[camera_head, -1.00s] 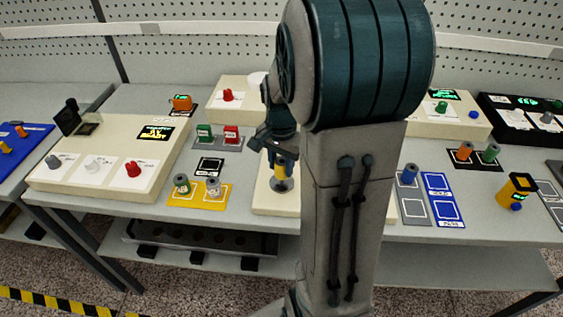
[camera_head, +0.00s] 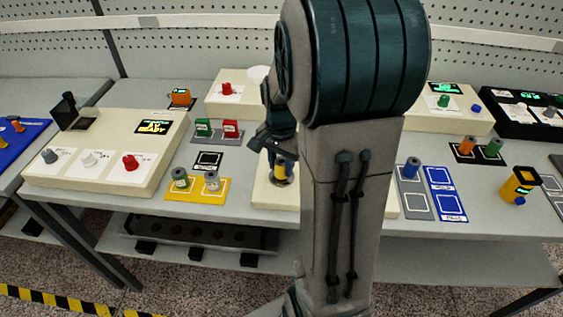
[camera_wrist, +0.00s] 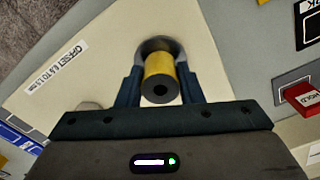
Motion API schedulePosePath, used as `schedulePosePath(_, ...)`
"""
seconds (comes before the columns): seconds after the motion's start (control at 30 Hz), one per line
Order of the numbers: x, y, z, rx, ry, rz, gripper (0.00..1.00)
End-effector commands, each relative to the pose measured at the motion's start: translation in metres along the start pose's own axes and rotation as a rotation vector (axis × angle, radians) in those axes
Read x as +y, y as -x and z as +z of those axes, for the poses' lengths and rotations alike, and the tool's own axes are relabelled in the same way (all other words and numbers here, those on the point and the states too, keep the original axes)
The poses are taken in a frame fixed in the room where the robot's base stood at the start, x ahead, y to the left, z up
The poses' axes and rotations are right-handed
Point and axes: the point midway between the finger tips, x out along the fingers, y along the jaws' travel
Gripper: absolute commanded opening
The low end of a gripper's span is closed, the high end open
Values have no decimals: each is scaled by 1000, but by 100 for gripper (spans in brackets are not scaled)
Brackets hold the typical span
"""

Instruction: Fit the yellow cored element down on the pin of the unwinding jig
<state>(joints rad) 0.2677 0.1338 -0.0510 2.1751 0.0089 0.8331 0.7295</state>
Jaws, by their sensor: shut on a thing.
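The yellow cored element (camera_wrist: 158,68) is a short cylinder with a dark hole in its near end. My gripper (camera_wrist: 160,80) is shut on it, one dark finger on each side. In the head view, the yellow element (camera_head: 281,168) shows below my gripper (camera_head: 270,142), over a round metal disc (camera_head: 284,183). The disc sits on the cream base of the unwinding jig (camera_head: 262,195). In the wrist view, the metal disc (camera_wrist: 152,46) lies just beyond the element's far end. The pin is hidden, and I cannot tell how far the element is down on it.
Behind are green and red holders (camera_head: 231,129). A cream console (camera_head: 110,155) stands further left. My arm hides the bench right of the jig.

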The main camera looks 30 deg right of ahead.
Motion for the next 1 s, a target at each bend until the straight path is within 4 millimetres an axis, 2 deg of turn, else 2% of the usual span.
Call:
schedulePosePath(0.07, 0, -3, 0, 0, 0, 0, 10)
schedulePosePath(0.1, 0, -3, 0, 0, 0, 0, 36)
schedulePosePath(0.2, 0, -2, 0, 0, 0, 0, 59)
schedulePosePath(0.57, 0, 4, 0, 2, 0, -2, 59)
schedulePosePath(0.67, -1, 17, -1, 4, 0, -3, 59)
schedulePosePath(1.0, -1, 93, 0, 5, 1, -4, 59)
